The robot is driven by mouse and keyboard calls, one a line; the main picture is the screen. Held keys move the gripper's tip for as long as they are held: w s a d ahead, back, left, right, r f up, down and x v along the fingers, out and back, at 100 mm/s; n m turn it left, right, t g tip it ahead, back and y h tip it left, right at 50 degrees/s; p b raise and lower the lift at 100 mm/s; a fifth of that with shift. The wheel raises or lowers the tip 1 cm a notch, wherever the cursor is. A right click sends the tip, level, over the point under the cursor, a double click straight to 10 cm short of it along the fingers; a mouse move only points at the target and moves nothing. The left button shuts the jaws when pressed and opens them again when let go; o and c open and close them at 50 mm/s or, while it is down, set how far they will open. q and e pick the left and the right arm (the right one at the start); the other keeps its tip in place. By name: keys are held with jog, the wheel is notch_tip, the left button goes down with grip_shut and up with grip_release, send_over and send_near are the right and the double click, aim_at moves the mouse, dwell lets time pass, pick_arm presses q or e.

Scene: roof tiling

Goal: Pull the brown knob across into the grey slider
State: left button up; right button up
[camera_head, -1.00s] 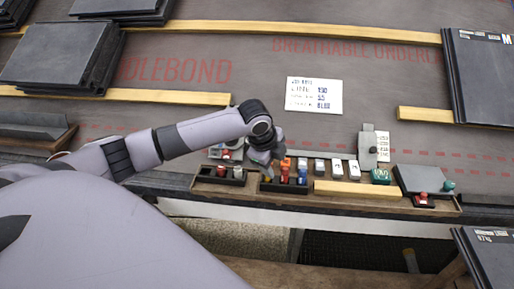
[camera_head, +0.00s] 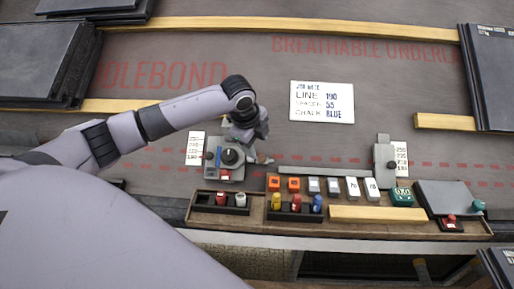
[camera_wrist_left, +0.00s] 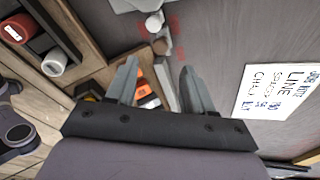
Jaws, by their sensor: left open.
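The brown knob (camera_head: 263,158) sits just right of a grey unit (camera_head: 212,173) with a black dial on the left. The knob also shows in the left wrist view (camera_wrist_left: 160,46), beyond the fingertips. The grey slider (camera_head: 385,157) stands at the right, by the far end of a thin grey rail and beside a white number scale. My left gripper (camera_wrist_left: 158,78) is open and empty, its two fingers apart short of the knob. In the head view the gripper (camera_head: 250,143) is close to the knob and partly hides the grey unit. My right gripper is not in view.
A wooden tray (camera_head: 372,226) along the front edge holds coloured cylinders, a wooden bar and a green display. Orange, grey and white blocks (camera_head: 333,186) line the area below the rail. A white note (camera_head: 322,102) lies behind. The dark underlay between knob and slider is clear.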

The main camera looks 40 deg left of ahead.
aim_at(262, 157)
pick_arm(q)
jog(key=b+x, duration=0.2)
jog(key=x, duration=0.4)
jog(key=shift+w+f+b, duration=0.25)
jog(key=shift+f+b, duration=0.1)
jog(key=shift+f, duration=0.2)
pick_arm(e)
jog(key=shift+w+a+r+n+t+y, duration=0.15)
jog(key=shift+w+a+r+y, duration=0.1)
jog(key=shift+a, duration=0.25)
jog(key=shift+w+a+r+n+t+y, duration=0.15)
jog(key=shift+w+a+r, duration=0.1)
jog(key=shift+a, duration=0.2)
pick_arm(q)
grip_shut()
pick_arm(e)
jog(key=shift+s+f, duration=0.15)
